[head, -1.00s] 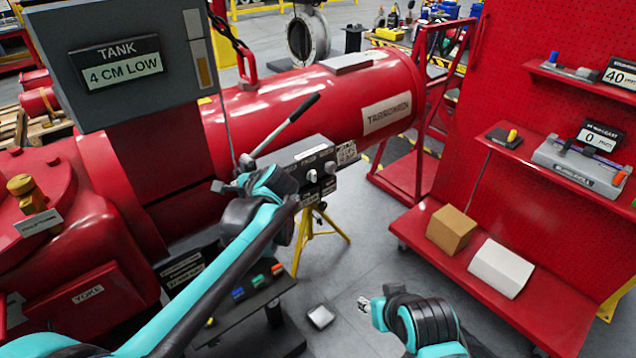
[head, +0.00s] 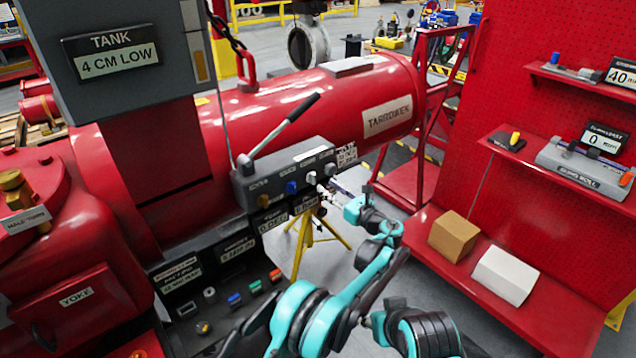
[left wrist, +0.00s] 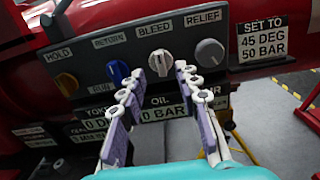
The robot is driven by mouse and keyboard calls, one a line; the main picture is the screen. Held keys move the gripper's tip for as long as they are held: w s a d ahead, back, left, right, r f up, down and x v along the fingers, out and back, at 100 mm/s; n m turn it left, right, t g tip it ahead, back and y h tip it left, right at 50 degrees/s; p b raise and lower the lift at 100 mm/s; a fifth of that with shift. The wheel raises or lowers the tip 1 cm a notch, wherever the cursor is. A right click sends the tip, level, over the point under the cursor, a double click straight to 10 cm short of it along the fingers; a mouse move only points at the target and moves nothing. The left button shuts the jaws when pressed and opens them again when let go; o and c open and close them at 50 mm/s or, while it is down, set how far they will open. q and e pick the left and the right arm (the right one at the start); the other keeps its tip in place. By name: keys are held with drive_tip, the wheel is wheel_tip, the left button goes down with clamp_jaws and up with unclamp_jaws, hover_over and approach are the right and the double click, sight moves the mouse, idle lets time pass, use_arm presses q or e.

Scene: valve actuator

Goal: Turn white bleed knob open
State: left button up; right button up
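The white bleed knob (head: 311,177) is on the grey valve panel (head: 245,190), between a blue knob (head: 291,187) and a grey relief knob (head: 330,169). In the left wrist view the white bleed knob (left wrist: 159,64) is under the BLEED label, with its pointer roughly upright. My left gripper (head: 325,190) is just in front of it. In the left wrist view the left gripper (left wrist: 160,74) is open, one finger on each side of the knob, with gaps visible. Whether the tips reach its depth is unclear.
A yellow-brown hold knob (left wrist: 67,83) is at the panel's left. A long lever (head: 285,125) rises above the panel. The display beneath reads OIL 0 BAR (left wrist: 166,108). A red shelf (head: 500,270) with two boxes stands right.

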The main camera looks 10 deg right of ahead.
sight(315, 178)
use_arm(q)
drive_tip(key=b+x, duration=0.1)
drive_tip(key=x, duration=0.4)
drive_tip(key=shift+w+a+f+b, duration=0.1)
drive_tip(key=shift+w+a+b, duration=0.05)
drive_tip(key=shift+b, duration=0.15)
drive_tip(key=shift+w+a, duration=0.2)
drive_tip(key=shift+w, duration=0.15)
clamp_jaws()
